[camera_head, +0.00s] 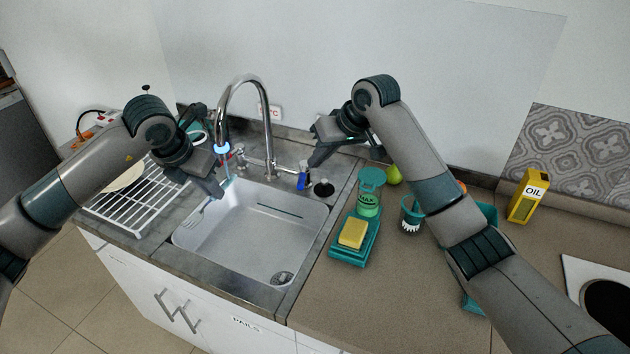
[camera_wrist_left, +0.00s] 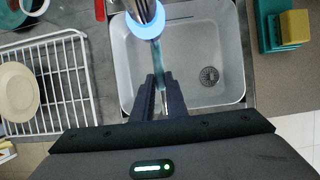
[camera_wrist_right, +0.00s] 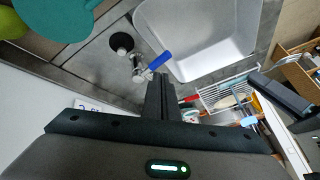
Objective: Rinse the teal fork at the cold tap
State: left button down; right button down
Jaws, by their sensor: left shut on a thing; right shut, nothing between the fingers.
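In the left wrist view a teal strip, likely the fork's handle (camera_wrist_left: 159,65), shows between and beyond the fingers. A blue ring glows at the spout's end (camera_head: 222,149). I cannot tell whether water runs. My right gripper (camera_head: 313,165) is shut and empty beside the blue cold lever (camera_head: 303,176). In the right wrist view its fingertips are close to the lever (camera_wrist_right: 160,60); contact is unclear.
A white dish rack (camera_head: 133,208) with a plate stands left of the sink. A red lever (camera_head: 239,148) is left of the blue one.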

jog(key=s+d+m+t, duration=0.1)
jog(key=d+m, duration=0.1)
jog(key=s+d+m, duration=0.2)
jog(key=m, duration=0.1)
jog(key=shift+s+f+t, duration=0.15)
jog(key=shift+s+t, duration=0.1)
jog(key=shift+t, duration=0.15)
jog(key=x, duration=1)
jog(key=shift+a, duration=0.25)
jog(key=shift+s+a, duration=0.1)
jog(key=shift+a, duration=0.6)
jog(key=shift+d, duration=0.1)
jog(key=v, duration=1)
jog(key=shift+s+a, duration=0.35)
jog(key=shift+a, duration=0.05)
